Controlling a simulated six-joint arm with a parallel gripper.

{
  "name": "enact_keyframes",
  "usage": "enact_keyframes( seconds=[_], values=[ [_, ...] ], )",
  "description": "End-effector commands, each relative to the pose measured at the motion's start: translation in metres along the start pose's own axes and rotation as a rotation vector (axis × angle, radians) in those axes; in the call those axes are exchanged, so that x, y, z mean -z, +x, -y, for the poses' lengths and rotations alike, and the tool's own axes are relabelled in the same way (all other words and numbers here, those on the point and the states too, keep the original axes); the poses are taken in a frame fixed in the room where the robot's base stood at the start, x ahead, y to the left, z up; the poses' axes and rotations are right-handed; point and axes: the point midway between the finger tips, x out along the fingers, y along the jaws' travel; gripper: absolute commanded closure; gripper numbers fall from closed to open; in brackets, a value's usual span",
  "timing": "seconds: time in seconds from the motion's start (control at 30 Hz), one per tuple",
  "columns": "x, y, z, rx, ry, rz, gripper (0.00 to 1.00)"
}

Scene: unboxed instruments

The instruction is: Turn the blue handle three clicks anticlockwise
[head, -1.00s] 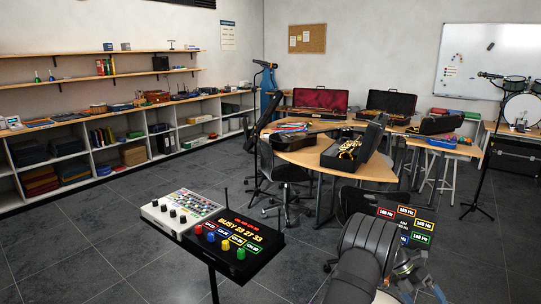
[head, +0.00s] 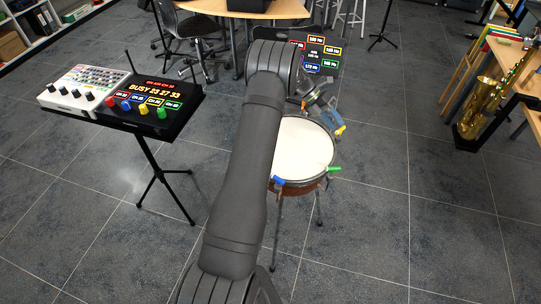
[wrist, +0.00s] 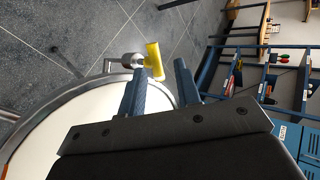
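The blue handle (head: 279,181) is on the near rim of a drum (head: 303,146) in the head view. A green handle (head: 334,169) is on the right rim and a yellow handle (head: 340,130) on the far right rim. My gripper (head: 328,108) is over the drum's far side, close to the yellow handle and away from the blue one. In the wrist view my gripper (wrist: 159,72) is open, its blue fingers apart. The yellow handle (wrist: 154,61) shows between and just beyond the fingertips; I cannot tell if they touch it. The blue handle is not seen there.
A dark panel with coloured frequency readouts (head: 322,54) stands behind the drum. A black box reading BUSY 23 27 33 (head: 155,95) and a white mixer (head: 84,92) are on a stand at left. A saxophone (head: 487,105) is at right. Floor in front is clear.

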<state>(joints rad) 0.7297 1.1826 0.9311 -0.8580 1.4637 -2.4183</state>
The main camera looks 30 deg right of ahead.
Motion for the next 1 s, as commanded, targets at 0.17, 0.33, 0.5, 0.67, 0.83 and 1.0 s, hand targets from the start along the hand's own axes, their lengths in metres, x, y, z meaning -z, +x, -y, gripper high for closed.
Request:
enact_keyframes(
  seconds=[0.17,0.33,0.5,0.67,0.83,1.0],
  values=[
    [0.045,-0.028,-0.01,0.051,0.209,-0.019,0.7],
    [0.098,-0.054,-0.015,0.127,0.466,-0.021,0.7],
    [0.151,-0.076,-0.012,0.21,0.725,0.016,0.7],
    [0.202,-0.094,-0.008,0.283,0.961,0.097,0.7],
    [0.259,-0.104,-0.008,0.329,1.17,0.274,0.7],
    [0.321,-0.098,-0.024,0.254,1.255,0.593,0.7]
  ],
)
